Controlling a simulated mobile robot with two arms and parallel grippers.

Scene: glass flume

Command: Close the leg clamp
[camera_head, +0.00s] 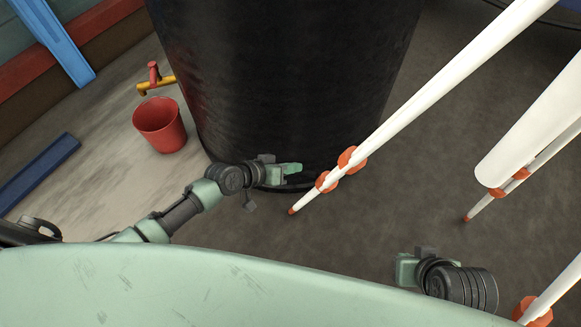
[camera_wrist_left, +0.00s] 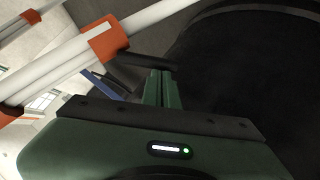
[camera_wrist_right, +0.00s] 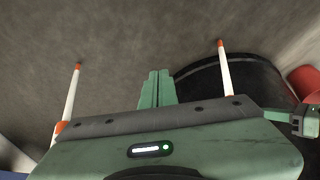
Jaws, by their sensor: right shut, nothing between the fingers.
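A white tripod leg (camera_head: 410,110) slants down to the floor with two orange clamps, an upper one (camera_head: 350,158) and a lower one (camera_head: 326,181). My left gripper (camera_head: 292,168) is just left of these clamps, its fingers together. In the left wrist view an orange clamp (camera_wrist_left: 105,37) has a dark lever (camera_wrist_left: 140,61) sticking out towards my left fingertips (camera_wrist_left: 160,75). The lever's end is right by the fingertips; I cannot tell whether they touch. My right gripper (camera_head: 405,268) is shut and empty, away from this leg; its fingers show in the right wrist view (camera_wrist_right: 155,80).
A large black cylinder (camera_head: 290,80) stands close behind my left gripper. A red bucket (camera_head: 160,124) and a yellow tap with a red handle (camera_head: 155,78) are at left. Other white legs with orange clamps (camera_head: 505,184) stand at right. The grey floor between the legs is clear.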

